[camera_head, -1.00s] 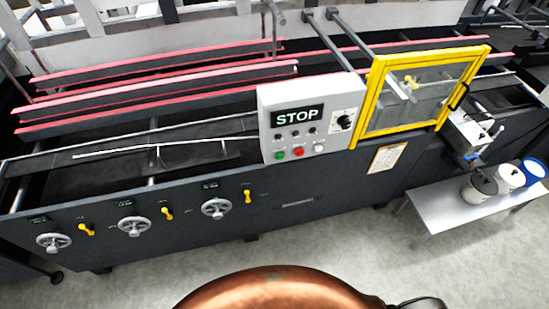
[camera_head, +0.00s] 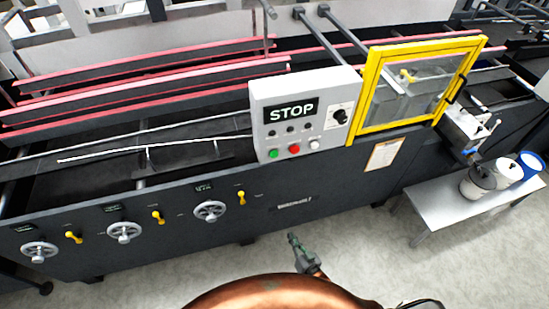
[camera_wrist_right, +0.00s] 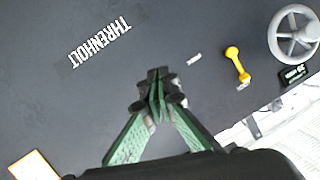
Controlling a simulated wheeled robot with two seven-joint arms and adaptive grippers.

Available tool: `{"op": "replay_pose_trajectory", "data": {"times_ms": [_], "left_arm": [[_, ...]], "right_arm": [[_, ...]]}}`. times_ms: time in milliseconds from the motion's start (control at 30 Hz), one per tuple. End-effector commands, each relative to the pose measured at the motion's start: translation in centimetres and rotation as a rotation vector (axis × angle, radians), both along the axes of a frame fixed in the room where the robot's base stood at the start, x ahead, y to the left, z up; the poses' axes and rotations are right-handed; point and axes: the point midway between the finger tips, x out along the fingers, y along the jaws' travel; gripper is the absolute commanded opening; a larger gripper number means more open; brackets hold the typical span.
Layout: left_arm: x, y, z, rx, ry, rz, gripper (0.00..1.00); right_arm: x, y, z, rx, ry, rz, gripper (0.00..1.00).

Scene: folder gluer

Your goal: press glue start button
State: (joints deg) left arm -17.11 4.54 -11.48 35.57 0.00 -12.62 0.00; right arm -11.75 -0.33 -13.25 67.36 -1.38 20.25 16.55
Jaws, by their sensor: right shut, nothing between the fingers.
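The control panel (camera_head: 330,90) is a light grey box with a display (camera_head: 291,110) reading STOP. Along its lower row are a green button (camera_head: 273,154), a red button (camera_head: 294,149) and a white button (camera_head: 314,143). Several small dark buttons and a black knob sit above them. I cannot read which button is labelled for glue. My right gripper (camera_head: 293,239) is low in front of the machine, below the panel and apart from it. In the right wrist view its green fingers (camera_wrist_right: 157,82) are closed together and empty, facing the dark machine front. My left gripper is not in view.
A yellow-framed guard (camera_head: 361,94) stands right of the panel. Handwheels (camera_head: 209,211) and yellow levers (camera_head: 241,198) stick out of the machine front. A bench (camera_head: 432,208) with several pots stands at the right. The floor before the machine is clear.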

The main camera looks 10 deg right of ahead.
Motion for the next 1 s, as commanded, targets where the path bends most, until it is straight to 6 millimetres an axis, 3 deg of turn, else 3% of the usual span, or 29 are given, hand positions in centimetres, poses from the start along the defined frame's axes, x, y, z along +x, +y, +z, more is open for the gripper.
{"op": "replay_pose_trajectory", "data": {"times_ms": [100,200,333,500,600,700,800,1000], "left_arm": [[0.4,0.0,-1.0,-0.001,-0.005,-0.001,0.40],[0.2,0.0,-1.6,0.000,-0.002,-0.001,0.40],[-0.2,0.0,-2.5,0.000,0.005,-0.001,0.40],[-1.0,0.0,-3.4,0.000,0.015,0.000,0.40],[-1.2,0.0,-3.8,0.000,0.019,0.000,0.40],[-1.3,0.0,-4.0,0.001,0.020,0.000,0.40],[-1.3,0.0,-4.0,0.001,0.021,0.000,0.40],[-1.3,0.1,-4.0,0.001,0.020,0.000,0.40]], "right_arm": [[3.8,1.5,7.0,0.091,-0.188,-0.007,0.00],[5.8,2.4,13.3,0.168,-0.348,-0.008,0.00],[7.1,3.1,21.8,0.274,-0.556,-0.002,0.00],[6.5,3.2,31.1,0.395,-0.794,0.017,0.00],[5.7,3.1,34.9,0.445,-0.893,0.029,0.00],[5.0,3.0,37.2,0.476,-0.955,0.038,0.00],[4.6,2.9,38.2,0.491,-0.984,0.042,0.00],[4.6,2.9,38.5,0.493,-0.989,0.043,0.00]]}}
